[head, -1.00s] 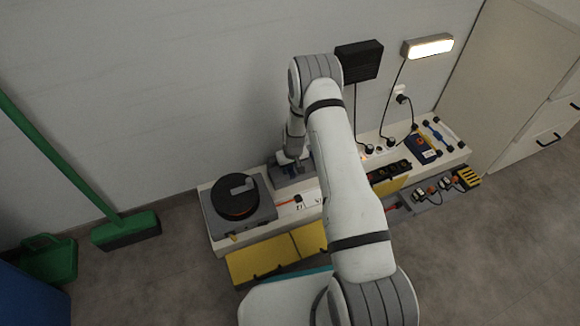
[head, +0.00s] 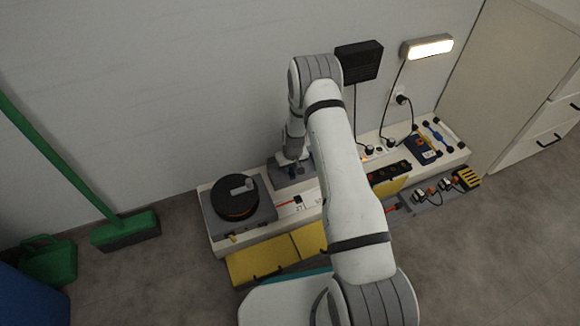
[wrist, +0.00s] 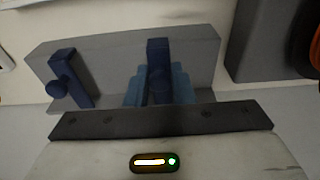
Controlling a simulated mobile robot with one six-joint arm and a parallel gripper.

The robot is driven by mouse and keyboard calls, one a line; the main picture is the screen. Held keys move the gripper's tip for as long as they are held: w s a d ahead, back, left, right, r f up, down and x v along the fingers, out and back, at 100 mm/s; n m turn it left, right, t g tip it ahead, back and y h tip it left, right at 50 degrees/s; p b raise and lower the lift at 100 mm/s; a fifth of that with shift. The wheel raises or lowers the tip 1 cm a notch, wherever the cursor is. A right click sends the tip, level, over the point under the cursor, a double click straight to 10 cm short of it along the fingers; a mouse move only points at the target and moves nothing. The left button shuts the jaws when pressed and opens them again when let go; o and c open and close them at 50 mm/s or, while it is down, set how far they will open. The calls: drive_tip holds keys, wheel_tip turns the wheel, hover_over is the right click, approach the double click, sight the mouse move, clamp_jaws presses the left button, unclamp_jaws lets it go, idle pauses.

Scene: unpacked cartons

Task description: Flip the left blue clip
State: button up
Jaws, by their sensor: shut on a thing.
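A grey block (wrist: 110,52) carries two dark blue clips. My gripper (wrist: 160,90) is shut on the blue clip (wrist: 158,50) in the middle of the wrist view, with a teal finger on each side of it. The clip's upper part shows above the fingers and its lower part is partly hidden. The other blue clip (wrist: 74,78), with a round knob, stands free and slightly tilted on the left in the wrist view. In the head view my gripper (head: 294,166) is at the grey block (head: 282,184), just right of the reel, and the clips are mostly hidden.
A black reel (head: 235,200) on a grey stand is left of the block. A black box (head: 358,60) and a lit lamp (head: 428,47) are on the wall. My arm hides the bench's middle.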

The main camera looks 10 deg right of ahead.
drive_tip(key=shift+r, duration=0.1)
drive_tip(key=shift+w+a+r+p, duration=0.15)
drive_tip(key=shift+w+r+p, duration=0.05)
drive_tip(key=shift+w+r, duration=0.45)
drive_tip(key=shift+w+a+r+p, duration=0.15)
drive_tip(key=shift+w+r, duration=0.25)
drive_tip(key=shift+r, duration=0.3)
drive_tip(key=shift+w, duration=0.1)
drive_tip(key=shift+w+a+r, duration=0.1)
drive_tip(key=shift+w+r, duration=0.25)
drive_tip(key=shift+w, duration=0.3)
clamp_jaws()
drive_tip(key=shift+w+a+r+b, duration=0.1)
drive_tip(key=shift+w+r+b, duration=0.15)
drive_tip(key=shift+w, duration=0.2)
drive_tip(key=shift+w+a+r+b, duration=0.1)
drive_tip(key=shift+w+r+b, duration=0.15)
drive_tip(key=shift+w, duration=0.15)
